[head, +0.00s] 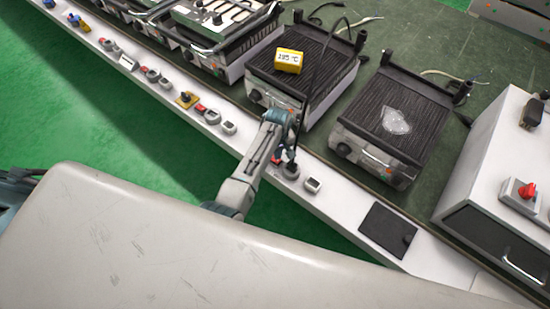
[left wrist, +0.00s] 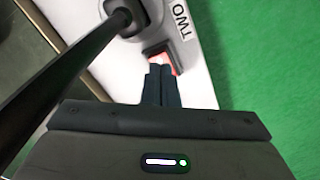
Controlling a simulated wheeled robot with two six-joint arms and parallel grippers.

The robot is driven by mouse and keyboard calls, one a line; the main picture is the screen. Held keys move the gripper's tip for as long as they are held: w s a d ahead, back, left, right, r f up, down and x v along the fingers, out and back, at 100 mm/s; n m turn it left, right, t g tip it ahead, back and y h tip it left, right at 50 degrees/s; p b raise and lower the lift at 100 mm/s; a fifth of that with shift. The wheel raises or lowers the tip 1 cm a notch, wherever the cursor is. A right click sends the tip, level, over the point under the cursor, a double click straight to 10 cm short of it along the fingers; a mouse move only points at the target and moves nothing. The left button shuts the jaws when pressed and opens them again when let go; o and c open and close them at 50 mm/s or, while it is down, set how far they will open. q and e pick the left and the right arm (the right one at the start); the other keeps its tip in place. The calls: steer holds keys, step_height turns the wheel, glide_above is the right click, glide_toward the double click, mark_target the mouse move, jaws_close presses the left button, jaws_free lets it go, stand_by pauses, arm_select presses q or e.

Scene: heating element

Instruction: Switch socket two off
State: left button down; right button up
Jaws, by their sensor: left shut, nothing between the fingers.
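Socket two is the grey round socket (left wrist: 140,32) beside the label "TWO" (left wrist: 183,18) in the left wrist view. A black plug with a thick cable (left wrist: 62,72) sits in it. Its switch (left wrist: 153,48) has a dark frame, and a red part shows beside my fingertips. My left gripper (left wrist: 160,70) is shut and empty, its tips at the switch and partly covering it. I cannot tell whether they touch or which way the rocker is tilted. In the head view the socket (head: 291,171) is on the white ledge, next to my left gripper (head: 279,156). My right gripper is out of view.
Contact grills stand behind the ledge; one bears a yellow "195 °C" block (head: 288,61), another a clear lump (head: 396,121). The black cable rises close beside my left gripper. A dark pad (head: 388,229) lies to the right. A white box with a red knob (head: 525,190) stands far right.

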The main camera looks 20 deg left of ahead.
arm_select(q)
steer(key=shift+s+f+b, duration=0.1)
steer(key=shift+f+b, duration=0.55)
steer(key=shift+f, duration=0.5)
stand_by(0.4)
steer(key=shift+r+p, duration=0.75)
steer(key=shift+p, duration=0.2)
step_height(320, 180, up, 6)
steer(key=p, duration=0.6)
steer(key=shift+f, duration=0.2)
steer(key=shift+f, duration=0.1)
